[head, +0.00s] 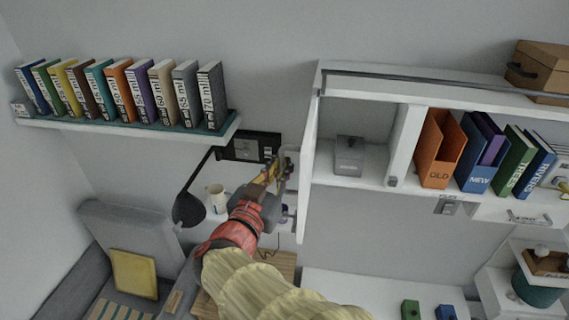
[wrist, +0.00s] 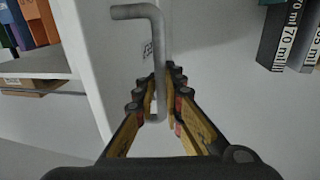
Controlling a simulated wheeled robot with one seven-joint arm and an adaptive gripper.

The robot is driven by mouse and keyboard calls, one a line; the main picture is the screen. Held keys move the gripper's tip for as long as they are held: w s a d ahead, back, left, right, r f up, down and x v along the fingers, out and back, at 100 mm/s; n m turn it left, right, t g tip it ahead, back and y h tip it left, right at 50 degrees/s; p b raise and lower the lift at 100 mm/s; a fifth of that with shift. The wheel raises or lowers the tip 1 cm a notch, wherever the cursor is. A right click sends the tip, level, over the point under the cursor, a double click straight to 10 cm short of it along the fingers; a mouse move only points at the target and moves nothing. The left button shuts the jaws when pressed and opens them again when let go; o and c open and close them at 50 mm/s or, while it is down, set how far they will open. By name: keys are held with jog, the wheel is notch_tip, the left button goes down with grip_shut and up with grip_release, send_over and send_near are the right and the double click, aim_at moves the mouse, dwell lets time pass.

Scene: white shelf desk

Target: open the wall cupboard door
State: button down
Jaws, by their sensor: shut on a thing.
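The wall cupboard (head: 395,92) is at the right in the head view. Its left compartment is in open view, with a small grey box inside. The white door (head: 309,135) shows as a narrow panel at the cupboard's left edge, seen nearly edge-on and standing out from it. In the wrist view the door (wrist: 105,65) fills the middle left, with a bent grey bar handle (wrist: 157,45). My gripper (head: 276,171) is shut on this handle; in the wrist view the fingers (wrist: 162,90) lie on both sides of its straight part. The handle is hard to make out in the head view.
A bookshelf (head: 120,125) with several books is on the wall to the left. A black lamp (head: 188,208) and a white mug (head: 217,197) are below, near my arm. Coloured folders (head: 436,150) stand in the cupboard's right part. A brown box (head: 540,70) is on top.

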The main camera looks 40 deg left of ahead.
jog(key=shift+f, duration=0.1)
jog(key=c, duration=2)
grip_release()
jog(key=shift+s, duration=0.1)
jog(key=shift+o, duration=0.2)
jog(key=v, duration=0.7)
jog(key=shift+s, duration=0.2)
jog(key=shift+d, duration=0.1)
